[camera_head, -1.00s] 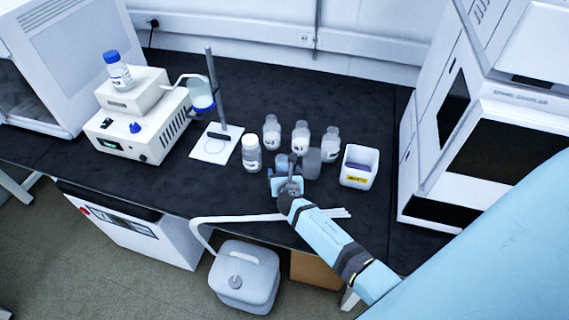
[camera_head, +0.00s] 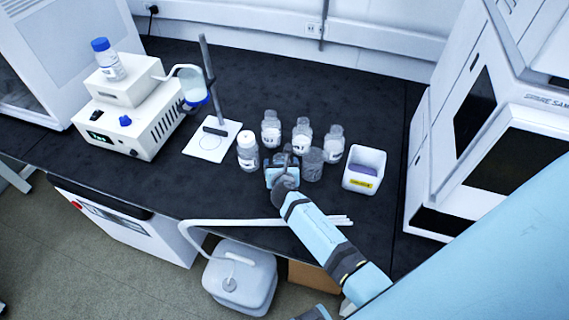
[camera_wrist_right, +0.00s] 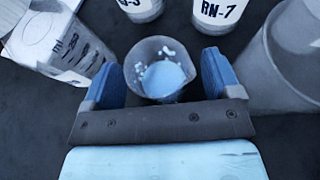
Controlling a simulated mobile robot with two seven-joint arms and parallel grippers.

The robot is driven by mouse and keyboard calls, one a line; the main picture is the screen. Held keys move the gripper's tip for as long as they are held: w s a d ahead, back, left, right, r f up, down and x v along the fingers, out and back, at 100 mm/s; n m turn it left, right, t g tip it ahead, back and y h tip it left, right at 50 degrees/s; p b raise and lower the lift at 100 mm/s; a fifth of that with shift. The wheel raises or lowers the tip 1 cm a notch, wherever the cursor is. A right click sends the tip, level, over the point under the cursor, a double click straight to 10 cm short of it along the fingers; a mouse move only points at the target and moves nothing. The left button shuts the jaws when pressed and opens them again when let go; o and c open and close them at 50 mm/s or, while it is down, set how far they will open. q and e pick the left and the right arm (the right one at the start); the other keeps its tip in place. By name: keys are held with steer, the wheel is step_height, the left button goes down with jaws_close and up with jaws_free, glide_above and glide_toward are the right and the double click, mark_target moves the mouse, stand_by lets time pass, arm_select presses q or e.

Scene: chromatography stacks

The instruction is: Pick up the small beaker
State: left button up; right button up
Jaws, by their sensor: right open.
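The small beaker (camera_wrist_right: 157,58) is a clear round cup with a spout and white marks, seen from above in the right wrist view. In the head view it is mostly hidden by my right gripper (camera_head: 282,174). In the right wrist view the gripper's two blue fingers (camera_wrist_right: 162,84) are open, one on each side of the beaker. Whether either finger touches the glass, I cannot tell. My left gripper is not in view.
A larger grey beaker (camera_head: 312,166) stands close to the right of the gripper. Several labelled bottles (camera_head: 271,130) stand behind, and one white-capped bottle (camera_head: 248,152) stands left. A white bin (camera_head: 363,171) is further right. The black bench (camera_head: 215,190) is clear in front left.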

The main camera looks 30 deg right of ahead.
steer(key=shift+w+d+f, duration=0.25)
steer(key=shift+w+f, duration=0.05)
steer(key=shift+w, duration=0.1)
steer(key=shift+s+a+r, duration=0.1)
steer(key=shift+r, duration=0.15)
steer(key=shift+c, duration=1.3)
steer(key=c, duration=0.8)
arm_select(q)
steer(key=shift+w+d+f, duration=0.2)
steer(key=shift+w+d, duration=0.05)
